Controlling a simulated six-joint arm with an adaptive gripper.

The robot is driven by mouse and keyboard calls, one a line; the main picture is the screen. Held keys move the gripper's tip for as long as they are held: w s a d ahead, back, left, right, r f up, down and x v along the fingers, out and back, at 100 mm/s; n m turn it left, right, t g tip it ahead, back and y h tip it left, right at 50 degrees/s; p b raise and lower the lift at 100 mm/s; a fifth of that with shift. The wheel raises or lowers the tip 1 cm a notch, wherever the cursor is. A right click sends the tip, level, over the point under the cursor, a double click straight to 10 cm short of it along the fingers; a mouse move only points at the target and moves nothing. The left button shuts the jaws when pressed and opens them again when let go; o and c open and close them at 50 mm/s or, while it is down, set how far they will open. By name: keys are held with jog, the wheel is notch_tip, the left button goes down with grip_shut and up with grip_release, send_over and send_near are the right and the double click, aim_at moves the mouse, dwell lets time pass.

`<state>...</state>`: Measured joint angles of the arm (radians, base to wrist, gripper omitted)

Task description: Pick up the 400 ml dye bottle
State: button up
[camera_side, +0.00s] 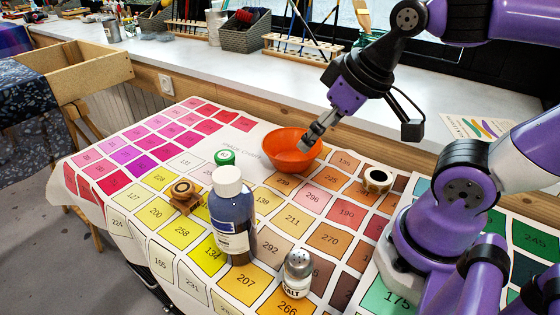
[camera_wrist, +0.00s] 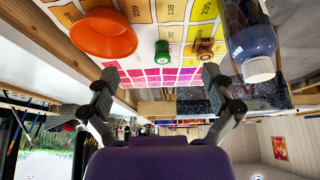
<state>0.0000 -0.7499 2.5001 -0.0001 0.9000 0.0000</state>
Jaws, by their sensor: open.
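The dye bottle (camera_side: 231,215) stands upright on the printed colour chart in the side view. It has a white cap, dark blue contents and a pale label. In the wrist view the bottle (camera_wrist: 250,40) shows at the upper right, its white cap toward the middle and its far end cut off by the frame edge. My gripper (camera_side: 306,146) is over the orange bowl, behind and to the right of the bottle, apart from it. In the wrist view my gripper (camera_wrist: 155,85) has its two fingers spread wide with nothing between them.
The orange bowl (camera_side: 283,160) sits behind the bottle. A salt shaker (camera_side: 297,273) stands in front right, and a small pot (camera_side: 376,179) farther right. The chart (camera_side: 190,261) is bare at front left.

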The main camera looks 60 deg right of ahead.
jog(key=n+g+y, duration=0.3)
jog(key=n+y, duration=0.1)
jog(key=n, duration=0.7)
send_near(225, 196)
jog(key=shift+w+d+f, duration=0.5)
jog(key=shift+w+f, duration=0.1)
jog(key=shift+w, duration=0.25)
jog(key=shift+n, duration=0.3)
jog(key=x, duration=0.4)
jog(key=shift+a+f, duration=0.2)
jog(key=shift+f, duration=0.1)
jog(key=shift+s+x, duration=0.1)
jog(key=shift+x, duration=1.25)
jog(key=shift+s+x, duration=0.15)
jog(key=shift+x, duration=1.25)
jog(key=shift+f, duration=0.1)
jog(key=c, duration=1.2)
